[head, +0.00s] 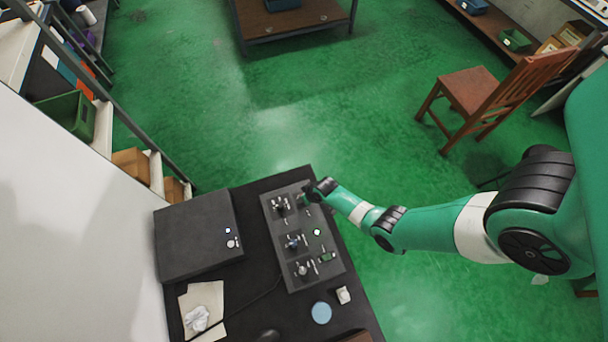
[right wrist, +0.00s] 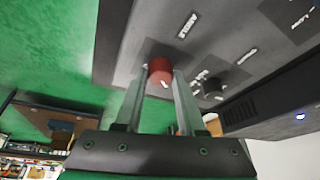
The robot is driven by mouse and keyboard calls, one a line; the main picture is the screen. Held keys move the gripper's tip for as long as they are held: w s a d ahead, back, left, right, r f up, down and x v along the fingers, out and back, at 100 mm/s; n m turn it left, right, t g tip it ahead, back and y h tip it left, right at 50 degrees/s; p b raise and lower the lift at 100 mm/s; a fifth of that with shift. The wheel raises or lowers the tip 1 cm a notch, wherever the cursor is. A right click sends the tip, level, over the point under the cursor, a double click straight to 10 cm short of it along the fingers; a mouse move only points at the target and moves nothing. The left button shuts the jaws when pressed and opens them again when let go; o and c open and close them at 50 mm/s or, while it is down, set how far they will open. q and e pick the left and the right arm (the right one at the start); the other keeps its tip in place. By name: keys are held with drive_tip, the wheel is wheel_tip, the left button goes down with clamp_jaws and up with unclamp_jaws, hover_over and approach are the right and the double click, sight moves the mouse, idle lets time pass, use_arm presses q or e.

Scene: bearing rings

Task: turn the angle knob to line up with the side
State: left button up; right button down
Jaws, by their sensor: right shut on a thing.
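A grey control panel (head: 297,270) with several knobs and switches lies on the dark table. My right gripper (head: 309,194) is at the panel's far right corner in the head view. In the right wrist view, its two pale fingers (right wrist: 160,78) are shut on a red knob (right wrist: 160,66), one on each side. The knob has a small white mark near its lower edge. The head view hides this knob behind the gripper. My left gripper is not in view.
A black knob (right wrist: 212,87) stands close to the right finger. A dark box (head: 197,235) sits left of the panel. A blue disc (head: 321,313), a small pale block (head: 343,295) and a paper sheet (head: 207,298) lie nearer. A wooden chair (head: 480,95) stands on the green floor.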

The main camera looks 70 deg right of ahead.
drive_tip(key=c, duration=0.5)
unclamp_jaws()
drive_tip(key=p+v, duration=0.7)
drive_tip(key=v, duration=0.4)
drive_tip(key=shift+r, duration=0.3)
drive_tip(key=shift+s+a, duration=0.1)
